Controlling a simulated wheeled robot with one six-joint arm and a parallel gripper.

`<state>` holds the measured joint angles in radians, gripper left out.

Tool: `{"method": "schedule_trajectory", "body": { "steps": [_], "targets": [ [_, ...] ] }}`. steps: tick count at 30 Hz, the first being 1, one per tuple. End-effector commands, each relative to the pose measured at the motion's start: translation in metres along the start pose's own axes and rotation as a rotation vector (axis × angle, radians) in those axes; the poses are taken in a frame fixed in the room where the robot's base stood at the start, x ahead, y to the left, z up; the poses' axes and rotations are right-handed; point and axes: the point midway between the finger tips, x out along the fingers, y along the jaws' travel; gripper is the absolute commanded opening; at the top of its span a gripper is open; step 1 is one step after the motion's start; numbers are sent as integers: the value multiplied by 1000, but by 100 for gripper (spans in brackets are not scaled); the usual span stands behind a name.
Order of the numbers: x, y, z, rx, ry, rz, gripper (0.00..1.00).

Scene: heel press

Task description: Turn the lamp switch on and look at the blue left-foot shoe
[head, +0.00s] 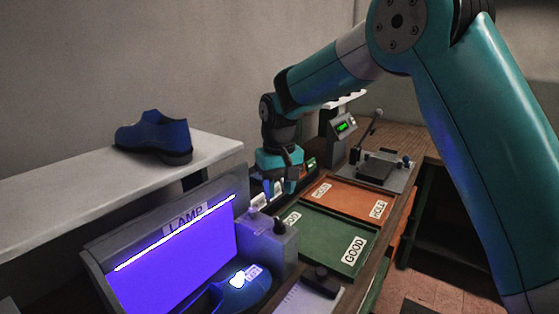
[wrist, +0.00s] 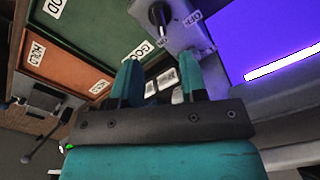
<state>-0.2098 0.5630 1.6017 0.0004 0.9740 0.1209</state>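The lamp (head: 165,262) glows violet along its back panel, with a bright white tube across its top. Its grey switch box (head: 272,243) stands at its right end. The dark knob (wrist: 160,14) and an OFF label show on the box in the wrist view. A blue shoe (head: 240,292) lies under the lamp with a bright glowing patch and a tag; which foot it fits I cannot tell. Another blue shoe (head: 155,135) stands on the shelf. My gripper (head: 280,188) is open and empty, just behind the switch box; its parted fingers also show in the wrist view (wrist: 160,80).
A green GOOD tray (head: 325,235) and an orange HOLD tray (head: 352,196) lie right of the switch box. A press (head: 380,170) and a device with a green display (head: 342,130) stand beyond. The pale shelf (head: 60,195) runs along the wall.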

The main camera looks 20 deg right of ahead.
Motion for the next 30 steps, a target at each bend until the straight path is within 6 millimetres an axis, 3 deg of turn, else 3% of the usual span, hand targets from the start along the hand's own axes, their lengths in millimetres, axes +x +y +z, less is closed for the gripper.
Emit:
{"method": "schedule_trajectory", "body": {
  "steps": [6,12,30],
  "targets": [
    [-51,0,-1,1,5,0,39],
    [-80,1,-1,1,2,0,39],
    [-88,0,1,-2,1,-1,39]
  ]
}}
